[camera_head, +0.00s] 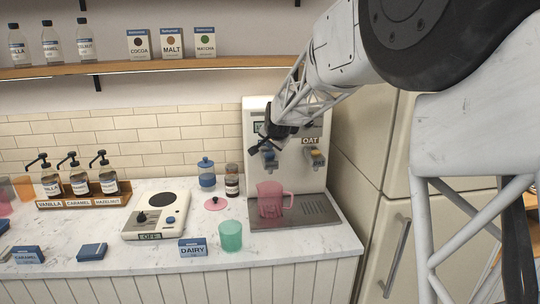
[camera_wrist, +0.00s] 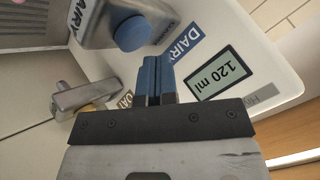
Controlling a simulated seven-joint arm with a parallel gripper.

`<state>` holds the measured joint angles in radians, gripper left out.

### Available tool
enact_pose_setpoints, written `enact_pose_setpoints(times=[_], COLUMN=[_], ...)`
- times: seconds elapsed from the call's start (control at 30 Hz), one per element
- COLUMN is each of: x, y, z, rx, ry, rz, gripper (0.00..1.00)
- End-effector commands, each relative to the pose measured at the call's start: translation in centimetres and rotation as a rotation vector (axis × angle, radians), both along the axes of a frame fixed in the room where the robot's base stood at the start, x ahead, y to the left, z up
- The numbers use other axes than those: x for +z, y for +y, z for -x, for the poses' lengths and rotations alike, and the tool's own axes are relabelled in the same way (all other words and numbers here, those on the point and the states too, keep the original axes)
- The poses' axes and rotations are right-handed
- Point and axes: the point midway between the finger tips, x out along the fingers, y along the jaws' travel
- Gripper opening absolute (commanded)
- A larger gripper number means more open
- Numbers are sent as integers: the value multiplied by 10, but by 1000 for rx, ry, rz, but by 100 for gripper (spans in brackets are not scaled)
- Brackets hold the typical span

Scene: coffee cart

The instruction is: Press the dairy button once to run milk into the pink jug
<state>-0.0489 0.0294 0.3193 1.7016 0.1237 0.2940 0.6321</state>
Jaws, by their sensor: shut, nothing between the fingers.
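The milk dispenser (camera_head: 258,112) stands at the back right of the counter. Its blue round dairy button (camera_wrist: 131,33) sits on a grey spout housing beside a blue DAIRY label (camera_wrist: 180,45); it also shows in the head view (camera_head: 269,155). The pink jug (camera_head: 270,200) stands upright on the drip tray below the dairy spout; I do not see it in the wrist view. My gripper (camera_wrist: 156,60) is shut and empty, its blue fingertips close to the dairy button and label. I cannot tell whether they touch. In the head view my gripper (camera_head: 268,138) partly covers the dispenser's front.
The dispenser's screen (camera_wrist: 220,73) reads 120 ml. The OAT spout (camera_wrist: 85,97) is beside the dairy one. A green cup (camera_head: 230,236), a DAIRY box (camera_head: 193,247) and a scale (camera_head: 157,213) stand on the counter. A pink lid (camera_head: 215,203) lies left of the drip tray (camera_head: 315,210).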

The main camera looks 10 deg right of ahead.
Motion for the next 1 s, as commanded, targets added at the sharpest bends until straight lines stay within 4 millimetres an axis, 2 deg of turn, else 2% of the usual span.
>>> enact_pose_setpoints(times=[1.0], x=[-9], y=[0], z=[0], rx=[0], ry=[0], rz=[0], gripper=[0])
